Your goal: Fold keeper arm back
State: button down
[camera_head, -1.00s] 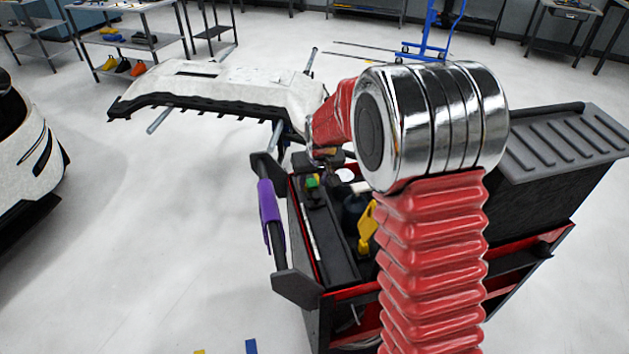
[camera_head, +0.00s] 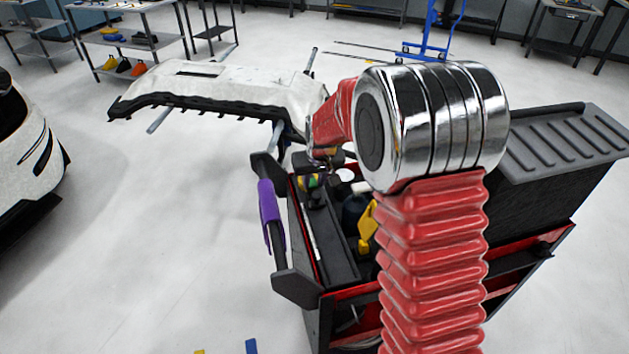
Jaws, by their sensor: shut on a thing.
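A purple vinyl roll (camera_head: 270,215) hangs on a holder along the left side of the tool cart, between a dark upper end plate (camera_head: 266,167) and a dark lower end plate (camera_head: 297,289). My gripper (camera_head: 316,170) is at the cart's far left corner, right of the upper end plate, small and partly hidden by my red arm. It is shut on a small dark part there, which looks like the keeper arm; its outline and angle are hard to make out.
The cart (camera_head: 318,240) holds a yellow tool (camera_head: 367,225), a dark bottle and a white round item. A white bumper (camera_head: 230,85) rests on a stand behind. A white car (camera_head: 30,150) stands at left. The floor between is clear.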

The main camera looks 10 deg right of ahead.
aim_at(311, 182)
jog(key=shift+d, duration=0.1)
jog(key=shift+r, duration=0.15)
jog(key=shift+w+r+g, duration=0.25)
jog(key=shift+r+g, duration=0.15)
jog(key=shift+g, duration=0.1)
jog(key=shift+w+r+g, duration=0.4)
jog(key=shift+r+g, duration=0.35)
jog(key=shift+g, duration=0.15)
jog(key=shift+w+a+r, duration=0.25)
jog(key=shift+w+r, duration=0.15)
jog(key=shift+r, duration=0.25)
jog(key=w+r, duration=0.1)
jog(key=w, duration=1.4)
jog(key=shift+w+a+r, duration=0.15)
jog(key=shift+w+r, duration=0.2)
jog(key=shift+r, duration=0.05)
